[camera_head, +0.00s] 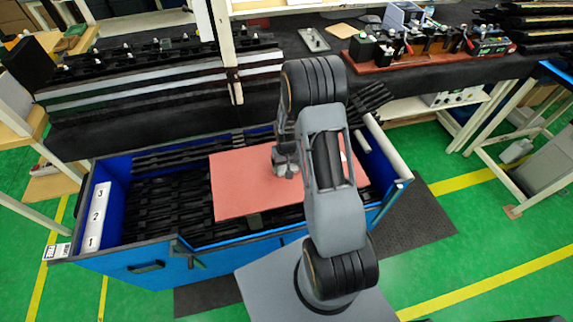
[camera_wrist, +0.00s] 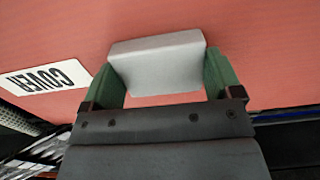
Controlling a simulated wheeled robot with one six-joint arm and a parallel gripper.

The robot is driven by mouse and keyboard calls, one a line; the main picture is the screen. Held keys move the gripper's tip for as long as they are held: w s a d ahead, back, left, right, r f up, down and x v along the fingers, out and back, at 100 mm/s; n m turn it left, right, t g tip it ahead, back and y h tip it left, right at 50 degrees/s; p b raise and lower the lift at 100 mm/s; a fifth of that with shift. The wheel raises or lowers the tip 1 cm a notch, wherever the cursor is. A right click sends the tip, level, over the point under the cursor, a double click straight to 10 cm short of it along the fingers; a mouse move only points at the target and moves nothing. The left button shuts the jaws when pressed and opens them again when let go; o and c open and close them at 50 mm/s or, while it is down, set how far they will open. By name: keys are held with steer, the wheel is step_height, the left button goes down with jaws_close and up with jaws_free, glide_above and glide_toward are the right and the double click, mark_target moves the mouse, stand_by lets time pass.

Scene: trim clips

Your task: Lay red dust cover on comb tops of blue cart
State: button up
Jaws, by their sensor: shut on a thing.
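The red dust cover (camera_head: 241,184) is a flat panel over the right part of the blue cart (camera_head: 118,181). In the wrist view the cover (camera_wrist: 240,45) fills most of the picture and carries a white label reading COVER (camera_wrist: 45,77). My gripper (camera_head: 286,166) is above the cover. In the wrist view its green fingers (camera_wrist: 162,75) are shut on the cover's grey block handle (camera_wrist: 158,62). Black comb rows (camera_head: 165,205) show in the cart left of the cover. My arm hides part of the cover's right side, and I cannot tell whether the cover touches the combs.
A black bench (camera_head: 400,75) with long trim parts and a wooden tool tray (camera_head: 425,55) runs behind the cart. A white strip numbered 1 to 3 (camera_head: 97,215) is on the cart's left end. Green floor (camera_head: 480,240) is open at the right.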

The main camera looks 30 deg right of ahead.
steer(key=o, duration=0.9)
